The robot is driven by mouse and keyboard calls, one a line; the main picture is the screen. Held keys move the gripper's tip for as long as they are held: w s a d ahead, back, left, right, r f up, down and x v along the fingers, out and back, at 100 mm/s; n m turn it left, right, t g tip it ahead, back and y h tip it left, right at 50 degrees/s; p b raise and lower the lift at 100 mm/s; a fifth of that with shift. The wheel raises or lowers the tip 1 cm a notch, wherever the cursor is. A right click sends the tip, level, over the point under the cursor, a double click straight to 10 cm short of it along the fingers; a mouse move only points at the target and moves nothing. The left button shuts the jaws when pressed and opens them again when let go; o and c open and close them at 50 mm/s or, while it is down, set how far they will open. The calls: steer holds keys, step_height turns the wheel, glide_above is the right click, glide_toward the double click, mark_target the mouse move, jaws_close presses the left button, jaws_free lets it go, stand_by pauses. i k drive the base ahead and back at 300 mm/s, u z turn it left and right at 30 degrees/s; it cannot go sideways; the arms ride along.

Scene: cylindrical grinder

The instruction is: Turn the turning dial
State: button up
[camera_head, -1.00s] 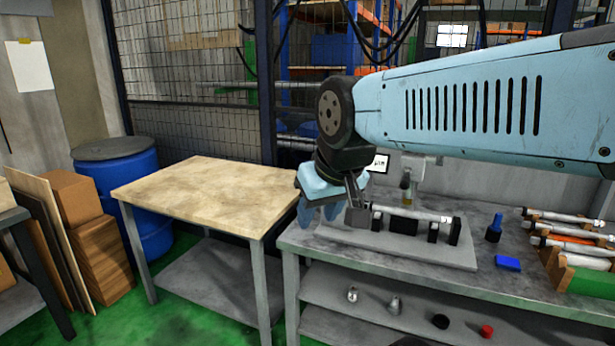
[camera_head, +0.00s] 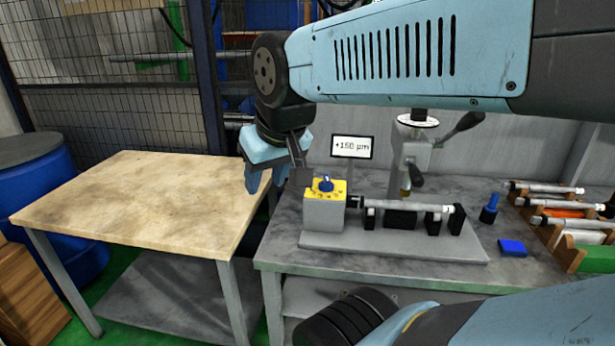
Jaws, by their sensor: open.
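The turning dial (camera_head: 326,184) is a small blue knob on a yellow plate, on top of a grey box (camera_head: 323,213). The box stands at the left end of a grey fixture base (camera_head: 400,246) on the metal bench.
A small display (camera_head: 352,147) behind the box reads about +160 µm. A shaft (camera_head: 405,206) lies across black supports right of the box. A lever device (camera_head: 416,160) stands behind it. A blue block (camera_head: 512,248) and racked shafts (camera_head: 560,220) are at the right. The wooden table (camera_head: 140,200) is bare.

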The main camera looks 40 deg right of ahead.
mark_target(325, 186)
steer(key=z, duration=0.95)
steer(key=k, duration=0.55)
steer(key=z, duration=0.05)
steer(key=i, duration=0.55)
steer(key=u, duration=0.1)
